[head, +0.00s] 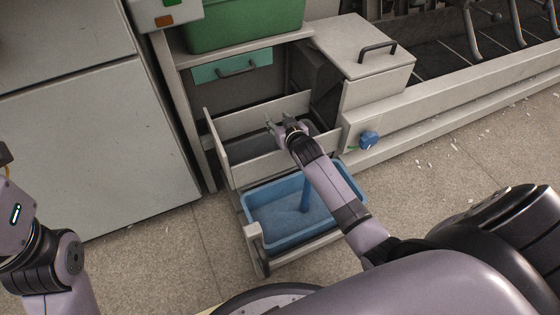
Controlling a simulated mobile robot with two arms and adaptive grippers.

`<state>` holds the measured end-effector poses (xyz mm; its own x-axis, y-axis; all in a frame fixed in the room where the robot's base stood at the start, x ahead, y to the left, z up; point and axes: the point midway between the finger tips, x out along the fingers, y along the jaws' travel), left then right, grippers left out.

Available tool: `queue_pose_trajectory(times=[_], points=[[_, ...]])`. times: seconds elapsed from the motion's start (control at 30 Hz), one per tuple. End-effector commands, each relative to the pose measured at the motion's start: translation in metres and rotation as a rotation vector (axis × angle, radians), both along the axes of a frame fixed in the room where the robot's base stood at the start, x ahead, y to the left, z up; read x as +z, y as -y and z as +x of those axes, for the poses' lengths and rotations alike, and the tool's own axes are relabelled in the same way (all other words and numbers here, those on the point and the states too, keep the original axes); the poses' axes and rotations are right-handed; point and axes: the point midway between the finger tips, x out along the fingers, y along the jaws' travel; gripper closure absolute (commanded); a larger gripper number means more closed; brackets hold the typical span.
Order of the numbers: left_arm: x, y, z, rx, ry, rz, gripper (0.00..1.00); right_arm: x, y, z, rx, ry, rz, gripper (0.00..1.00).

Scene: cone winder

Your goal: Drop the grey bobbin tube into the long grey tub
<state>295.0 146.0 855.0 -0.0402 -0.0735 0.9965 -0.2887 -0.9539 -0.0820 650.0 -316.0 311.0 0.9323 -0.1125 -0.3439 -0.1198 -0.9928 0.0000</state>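My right gripper (279,124) is over a pale, long box-like bay (262,113) below the bench. Its fingers look spread apart, and I see nothing clearly held between them. A dark grey interior (237,152) shows inside this bay, partly hidden by its front panel and my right gripper; it may be the long grey tub. I cannot make out the grey bobbin tube. My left arm is at the left edge, with its gripper outside the picture.
A blue tub (255,198) with a blue tube (305,194) standing in it sits in front of the bay. A green bin (240,25) stands on the shelf above a teal drawer (231,66). A blue knob (369,140) sticks out at right. Pale scraps litter the floor.

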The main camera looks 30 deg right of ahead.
Motion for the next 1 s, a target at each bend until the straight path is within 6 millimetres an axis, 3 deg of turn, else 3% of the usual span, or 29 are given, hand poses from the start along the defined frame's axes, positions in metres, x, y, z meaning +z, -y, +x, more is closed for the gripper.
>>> queue_pose_trajectory(times=[0.6, 1.0], points=[[0.001, 0.000, -0.001, 0.000, 0.004, 0.000, 0.67, 0.034, -0.012, -0.095, 0.000, -0.001, 0.001, 0.60], [0.001, 0.000, -0.001, 0.000, 0.004, 0.000, 0.67, 0.040, -0.013, -0.107, 0.000, 0.000, 0.000, 0.60]])
